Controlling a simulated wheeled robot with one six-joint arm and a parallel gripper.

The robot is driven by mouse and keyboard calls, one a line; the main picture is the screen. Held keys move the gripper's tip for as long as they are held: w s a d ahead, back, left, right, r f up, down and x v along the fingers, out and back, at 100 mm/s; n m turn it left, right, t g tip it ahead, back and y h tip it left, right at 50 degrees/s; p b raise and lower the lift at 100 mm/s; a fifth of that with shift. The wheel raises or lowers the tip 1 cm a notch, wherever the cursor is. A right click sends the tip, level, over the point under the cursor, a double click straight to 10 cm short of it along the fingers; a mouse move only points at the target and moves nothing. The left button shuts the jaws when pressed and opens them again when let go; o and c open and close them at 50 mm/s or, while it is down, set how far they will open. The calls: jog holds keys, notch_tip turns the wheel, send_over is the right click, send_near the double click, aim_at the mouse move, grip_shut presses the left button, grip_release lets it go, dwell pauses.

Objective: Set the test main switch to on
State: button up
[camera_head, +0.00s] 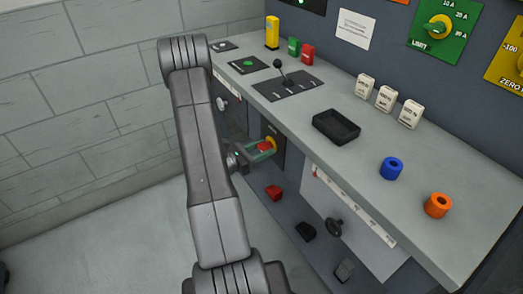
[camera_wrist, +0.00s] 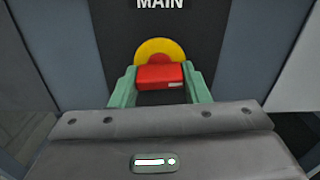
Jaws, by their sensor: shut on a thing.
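The main switch has a red handle (camera_wrist: 160,76) in front of a yellow round plate (camera_wrist: 158,47), on a dark panel marked MAIN (camera_wrist: 160,4). The red handle (camera_head: 264,146) and the yellow plate (camera_head: 272,142) also show in the head view, on the front of the bench below its top. My gripper (camera_wrist: 160,80) is shut on the red handle, with one green finger at each side of it. The handle looks level across the plate in the wrist view. In the head view my gripper (camera_head: 262,149) reaches the switch from the left; my arm hides part of the front.
The bench top (camera_head: 330,165) overhangs the switch. A lever on a dark plate (camera_head: 288,88), a black tray (camera_head: 336,127), a blue ring (camera_head: 392,168) and an orange ring (camera_head: 438,205) are on it.

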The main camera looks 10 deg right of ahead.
jog(key=shift+m+b, duration=0.5)
jog(key=o, duration=1)
jog(key=shift+a, duration=0.1)
jog(key=v, duration=1.3)
jog(key=shift+s+a+p, duration=0.1)
jog(key=shift+a+p, duration=0.2)
jog(key=shift+d, duration=0.15)
jog(key=shift+x, duration=6.7)
